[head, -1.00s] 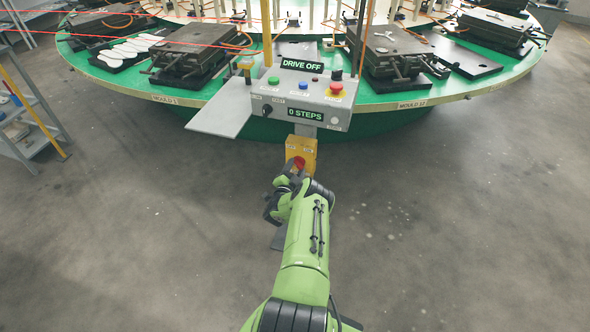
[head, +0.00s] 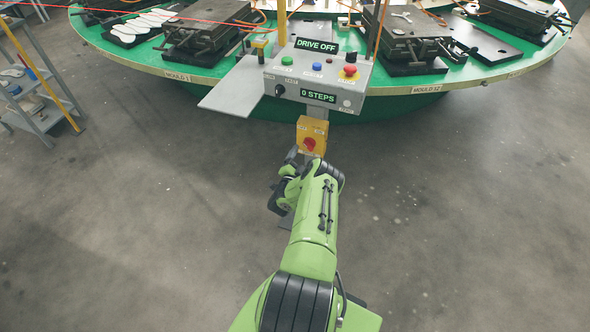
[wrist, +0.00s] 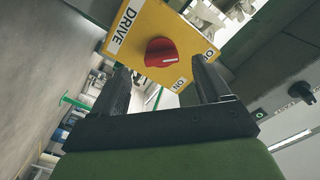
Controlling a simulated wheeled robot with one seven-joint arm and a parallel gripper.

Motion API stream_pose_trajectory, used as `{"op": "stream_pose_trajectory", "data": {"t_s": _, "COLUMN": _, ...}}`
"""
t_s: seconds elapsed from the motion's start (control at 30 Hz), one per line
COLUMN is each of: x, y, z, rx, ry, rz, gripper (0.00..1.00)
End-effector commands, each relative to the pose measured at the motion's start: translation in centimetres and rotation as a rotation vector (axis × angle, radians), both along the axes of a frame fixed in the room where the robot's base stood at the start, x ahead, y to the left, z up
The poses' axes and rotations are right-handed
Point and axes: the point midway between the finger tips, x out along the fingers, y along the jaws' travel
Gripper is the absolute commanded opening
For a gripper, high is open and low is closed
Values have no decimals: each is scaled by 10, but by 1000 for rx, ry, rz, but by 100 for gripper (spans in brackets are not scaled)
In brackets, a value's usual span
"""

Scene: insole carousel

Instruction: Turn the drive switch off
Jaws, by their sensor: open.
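The drive switch is a red rotary knob (head: 310,145) on a yellow plate (head: 303,128), mounted on the grey post below the control box. In the wrist view the red knob (wrist: 161,52) sits on the yellow plate labelled DRIVE (wrist: 133,38), with ON at its lower corner and the other label cut small. My gripper (wrist: 160,85) is open and empty, its two fingers either side of and short of the knob. In the head view my gripper (head: 287,175) is just below and left of the plate, partly hidden by my arm. The control box display (head: 317,47) reads DRIVE OFF.
The grey control box (head: 335,75) carries green, blue and red buttons and a 0 STEPS display (head: 318,96). The green carousel (head: 400,88) with moulds stands behind. A shelf rack (head: 40,105) is at the left. The floor around the post is clear.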

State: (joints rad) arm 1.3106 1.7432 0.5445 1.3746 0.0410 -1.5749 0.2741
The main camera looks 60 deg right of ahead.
Motion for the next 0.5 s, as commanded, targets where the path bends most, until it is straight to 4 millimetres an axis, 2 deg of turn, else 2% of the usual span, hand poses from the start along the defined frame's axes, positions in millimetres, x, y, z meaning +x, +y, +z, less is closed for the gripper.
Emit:
{"op": "stream_pose_trajectory", "data": {"t_s": 0.1, "x": -5, "y": 36, "z": 3, "rx": 8, "ry": 1, "rz": 3, "gripper": 77}}
{"op": "stream_pose_trajectory", "data": {"t_s": 0.3, "x": -13, "y": 89, "z": 3, "rx": 6, "ry": 2, "rz": 3, "gripper": 77}}
{"op": "stream_pose_trajectory", "data": {"t_s": 0.5, "x": -18, "y": 114, "z": 1, "rx": 3, "ry": 0, "rz": 1, "gripper": 77}}
